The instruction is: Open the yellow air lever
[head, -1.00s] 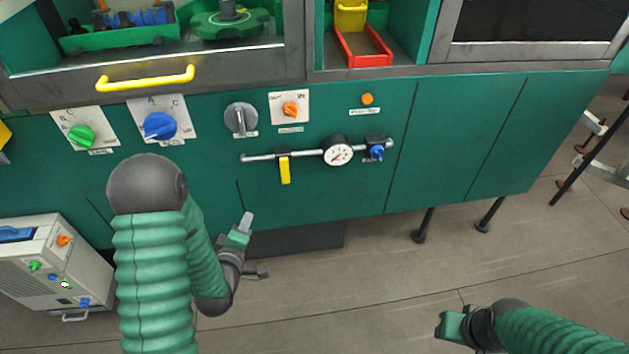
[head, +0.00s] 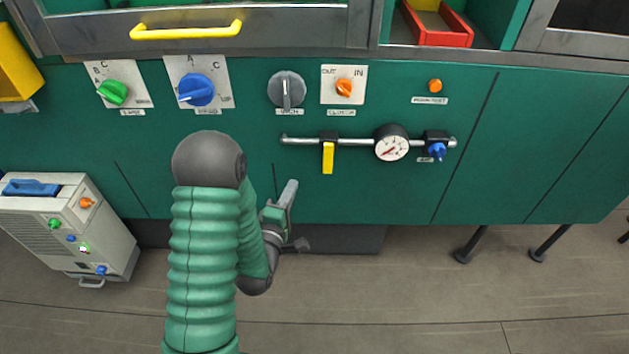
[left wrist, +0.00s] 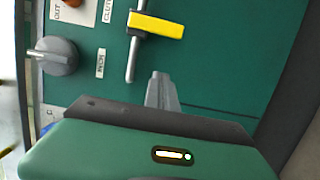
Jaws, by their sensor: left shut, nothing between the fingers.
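The yellow air lever (head: 328,158) hangs straight down from a horizontal metal pipe (head: 357,142) on the green machine front. In the left wrist view the lever (left wrist: 156,25) shows near the top, with the pipe beside it. My left gripper (head: 291,186) is shut and empty, below and to the left of the lever, apart from it. Its fingers (left wrist: 161,84) point toward the lever in the left wrist view, with a gap between. A round gauge (head: 391,147) and a blue valve knob (head: 437,150) sit on the pipe to the right. My right gripper is out of view.
A grey knob (head: 286,90) and an orange switch (head: 344,88) sit above the pipe. A blue knob (head: 196,90) and a green knob (head: 113,92) are farther left. A grey box (head: 95,215) stands at lower left. The panel below the pipe is clear.

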